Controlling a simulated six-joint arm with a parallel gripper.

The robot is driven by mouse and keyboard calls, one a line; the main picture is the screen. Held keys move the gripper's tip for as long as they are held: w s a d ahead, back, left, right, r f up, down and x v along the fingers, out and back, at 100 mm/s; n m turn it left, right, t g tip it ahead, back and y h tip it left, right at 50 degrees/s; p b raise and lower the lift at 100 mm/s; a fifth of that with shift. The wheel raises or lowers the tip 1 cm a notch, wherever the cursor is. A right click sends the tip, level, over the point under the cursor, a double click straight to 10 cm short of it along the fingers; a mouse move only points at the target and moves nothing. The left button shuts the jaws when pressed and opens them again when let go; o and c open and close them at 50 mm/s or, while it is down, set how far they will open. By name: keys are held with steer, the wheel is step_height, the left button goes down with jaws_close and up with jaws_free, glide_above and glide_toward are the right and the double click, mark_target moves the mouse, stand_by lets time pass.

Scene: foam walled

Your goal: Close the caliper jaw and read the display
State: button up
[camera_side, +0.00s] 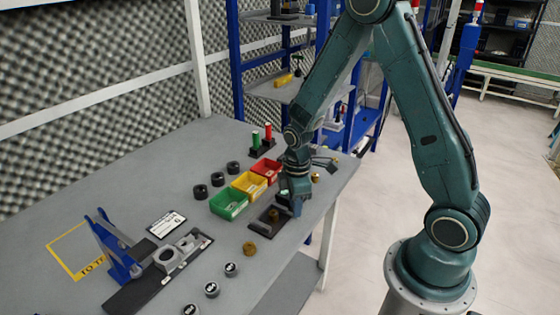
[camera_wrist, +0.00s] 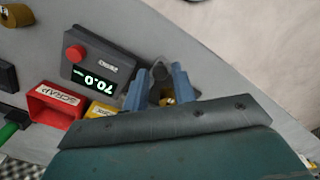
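In the wrist view, a dark box (camera_wrist: 104,58) has a red button and a lit display (camera_wrist: 92,80). The display appears upside down and seems to read 70.0. My gripper (camera_wrist: 160,82) is to the right of the box, its blue fingers apart. A grey rounded part (camera_wrist: 164,68) and a small brass part show in the gap; contact cannot be told. In the side view, my gripper (camera_side: 296,203) is low over the table beside a dark plate (camera_side: 263,219). A blue stand (camera_side: 114,248) and grey fixture (camera_side: 178,252) are at the left. I cannot identify the caliper jaw for certain.
Green (camera_side: 229,203), yellow (camera_side: 250,185) and red (camera_side: 266,170) bins stand beside my gripper. Black rings, brass pieces and dark round pieces lie around the table. A white card (camera_side: 166,223) lies by the fixture. The table's right edge is close to my gripper.

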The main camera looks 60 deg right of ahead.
steer(key=c, duration=0.5)
steer(key=shift+o, duration=0.2)
steer(key=shift+a, duration=2.25)
steer(key=o, duration=0.5)
steer(key=shift+c, duration=0.2)
steer(key=shift+r, duration=0.1)
step_height(320, 180, up, 14)
steer(key=shift+f, duration=0.2)
